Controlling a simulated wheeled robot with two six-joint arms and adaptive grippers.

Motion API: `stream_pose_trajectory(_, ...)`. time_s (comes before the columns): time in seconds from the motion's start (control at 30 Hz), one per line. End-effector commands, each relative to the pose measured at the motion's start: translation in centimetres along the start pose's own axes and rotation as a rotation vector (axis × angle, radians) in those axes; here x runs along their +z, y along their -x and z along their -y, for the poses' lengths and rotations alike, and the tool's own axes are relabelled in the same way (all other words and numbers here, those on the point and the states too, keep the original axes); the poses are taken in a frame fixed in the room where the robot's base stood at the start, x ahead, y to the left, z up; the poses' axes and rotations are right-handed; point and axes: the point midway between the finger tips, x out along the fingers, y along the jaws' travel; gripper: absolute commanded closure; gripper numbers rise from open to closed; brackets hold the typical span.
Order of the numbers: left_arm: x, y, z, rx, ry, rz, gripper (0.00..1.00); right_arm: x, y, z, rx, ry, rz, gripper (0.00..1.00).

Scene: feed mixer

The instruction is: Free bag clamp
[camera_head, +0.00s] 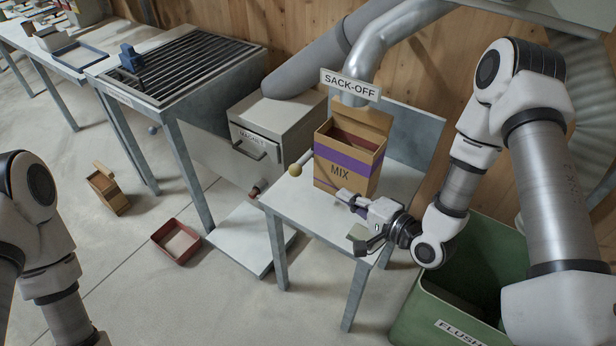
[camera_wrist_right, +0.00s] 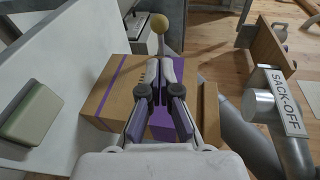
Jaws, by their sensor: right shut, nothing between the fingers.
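A tan box with a purple band and the word MIX (camera_head: 338,172) stands on the table under the SACK-OFF spout (camera_head: 366,62). It also shows in the right wrist view (camera_wrist_right: 103,92). A rod with a yellow ball knob (camera_head: 295,170) stands at the box's left; the knob is beyond my fingertips in the right wrist view (camera_wrist_right: 159,23). I cannot tell whether it belongs to the clamp. My right gripper (camera_head: 343,195) is shut and empty at the box's lower right front; whether it touches the box is unclear. My left gripper is out of view.
The SACK-OFF sign (camera_head: 350,84) hangs above the box. A green FLUSH bin (camera_head: 425,310) stands at the lower right. A MAGNET drawer unit (camera_head: 277,128) is left of the table (camera_head: 318,215). A red tray (camera_head: 176,241) and a small cardboard box (camera_head: 108,189) are on the floor.

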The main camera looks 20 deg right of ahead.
Motion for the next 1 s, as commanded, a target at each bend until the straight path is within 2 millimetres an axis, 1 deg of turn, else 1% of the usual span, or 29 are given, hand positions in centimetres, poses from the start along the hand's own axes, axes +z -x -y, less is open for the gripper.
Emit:
stream_pose_trajectory(0.3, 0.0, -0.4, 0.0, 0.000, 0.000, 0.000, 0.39, 0.2, -6.8, 0.0, -0.001, 0.005, 0.006, 1.00)
stream_pose_trajectory(0.5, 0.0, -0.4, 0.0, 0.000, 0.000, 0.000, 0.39, 0.2, -10.7, 0.0, -0.002, 0.003, 0.004, 1.00)
stream_pose_trajectory(0.6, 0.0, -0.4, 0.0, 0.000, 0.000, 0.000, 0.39, 0.1, -11.9, 0.0, -0.001, 0.001, 0.002, 1.00)
stream_pose_trajectory(0.7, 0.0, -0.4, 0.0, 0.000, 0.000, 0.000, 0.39, 0.1, -12.4, 0.0, 0.000, 0.000, 0.001, 1.00)
stream_pose_trajectory(1.0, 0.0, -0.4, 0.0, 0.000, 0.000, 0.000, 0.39, 0.1, -12.5, 0.0, 0.000, -0.001, 0.001, 1.00)
